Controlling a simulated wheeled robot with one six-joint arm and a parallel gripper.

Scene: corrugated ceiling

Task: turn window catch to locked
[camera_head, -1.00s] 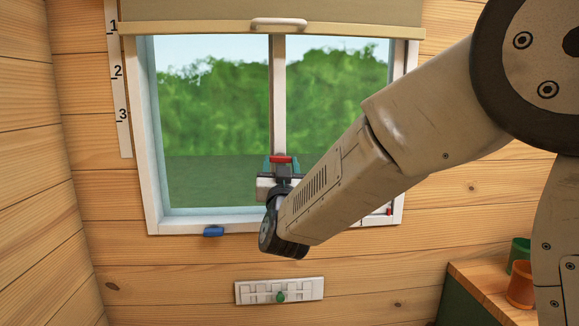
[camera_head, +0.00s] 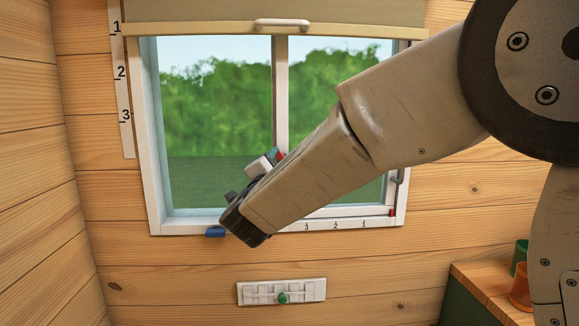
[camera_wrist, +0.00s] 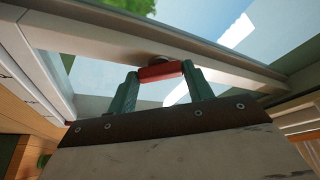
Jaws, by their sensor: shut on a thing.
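The window catch (camera_head: 281,156) is a small red bar at the central upright of the window, low down. In the head view it is mostly hidden behind my gripper and looks tilted. In the wrist view the red catch (camera_wrist: 158,72) lies between the two green fingers, with a round mount behind it. My gripper (camera_wrist: 161,76) is shut on it, one finger at each end. In the head view my gripper (camera_head: 274,155) is rolled over, and my wrist reaches down to the left across the window.
A rolled blind (camera_head: 210,14) with a pale handle (camera_head: 281,24) hangs above. A blue piece (camera_head: 215,231) sits at the bottom frame. A panel with a green knob (camera_head: 283,297) is below. Green (camera_head: 520,258) and orange cups (camera_head: 521,288) stand at the lower right.

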